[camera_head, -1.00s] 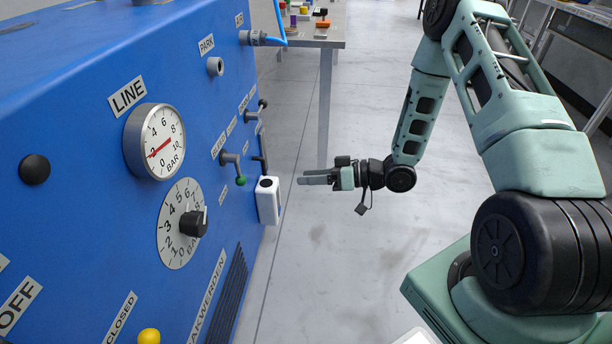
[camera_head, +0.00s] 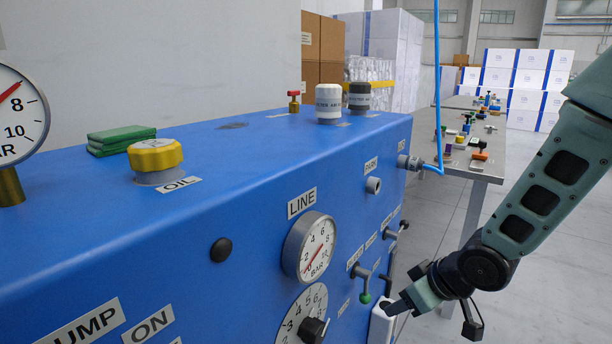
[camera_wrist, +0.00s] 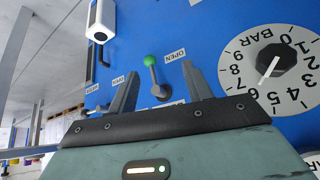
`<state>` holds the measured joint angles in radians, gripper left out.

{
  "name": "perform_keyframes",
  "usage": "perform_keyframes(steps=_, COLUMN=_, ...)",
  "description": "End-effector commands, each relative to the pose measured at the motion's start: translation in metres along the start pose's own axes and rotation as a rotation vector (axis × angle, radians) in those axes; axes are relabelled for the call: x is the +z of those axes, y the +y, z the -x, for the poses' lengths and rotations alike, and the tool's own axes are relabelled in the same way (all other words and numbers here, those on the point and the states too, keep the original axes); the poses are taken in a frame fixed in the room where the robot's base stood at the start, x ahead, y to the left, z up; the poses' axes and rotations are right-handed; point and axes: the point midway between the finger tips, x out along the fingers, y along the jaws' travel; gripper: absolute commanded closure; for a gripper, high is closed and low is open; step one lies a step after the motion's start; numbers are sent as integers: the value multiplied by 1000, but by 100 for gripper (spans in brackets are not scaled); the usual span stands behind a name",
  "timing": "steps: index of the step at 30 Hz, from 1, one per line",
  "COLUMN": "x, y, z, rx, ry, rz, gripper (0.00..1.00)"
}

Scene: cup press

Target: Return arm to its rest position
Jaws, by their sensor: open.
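My gripper (camera_head: 394,308) is at the lower right of the head view, in front of the blue machine panel (camera_head: 230,200), its fingers pointing left. In the wrist view my gripper (camera_wrist: 160,88) has its two fingers spread, with nothing between them that I can tell is held. A lever with a green knob (camera_head: 366,297) is on the panel. In the wrist view the green-knobbed lever (camera_wrist: 152,62) appears between the fingertips, apparently beyond them. Whether the fingers touch the panel cannot be told. The upper arm runs out of the head view at right.
A white box (camera_head: 380,326) on the panel's edge overlaps the gripper in the head view. The LINE gauge (camera_head: 310,247) and black dial knob (camera_head: 313,329) are to the left. A blue hose (camera_head: 437,90) hangs near a workbench (camera_head: 485,172). Floor is open at right.

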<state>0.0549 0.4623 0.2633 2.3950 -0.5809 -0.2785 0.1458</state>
Motion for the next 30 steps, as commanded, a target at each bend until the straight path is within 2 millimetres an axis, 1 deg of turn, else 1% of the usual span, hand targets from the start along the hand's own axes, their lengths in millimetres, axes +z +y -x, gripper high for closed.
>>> perform_keyframes(steps=1, x=-3, y=-23, z=18, rx=19, ry=-54, rz=22, gripper=50)
perform_keyframes(steps=5, x=12, y=-73, z=60, rx=45, ry=-210, rz=33, gripper=50)
perform_keyframes(steps=6, x=19, y=-88, z=72, rx=45, ry=-252, rz=35, gripper=50)
perform_keyframes(steps=12, x=55, y=-147, z=127, rx=16, ry=-423, rz=40, gripper=50)
perform_keyframes(steps=18, x=94, y=-195, z=177, rx=-41, ry=-561, rz=56, gripper=50)
perform_keyframes(steps=20, x=83, y=-194, z=192, rx=-41, ry=-567, rz=48, gripper=50)
perform_keyframes(steps=26, x=61, y=-194, z=223, rx=-39, ry=-565, rz=47, gripper=50)
perform_keyframes(steps=30, x=41, y=-194, z=251, rx=-39, ry=-565, rz=47, gripper=50)
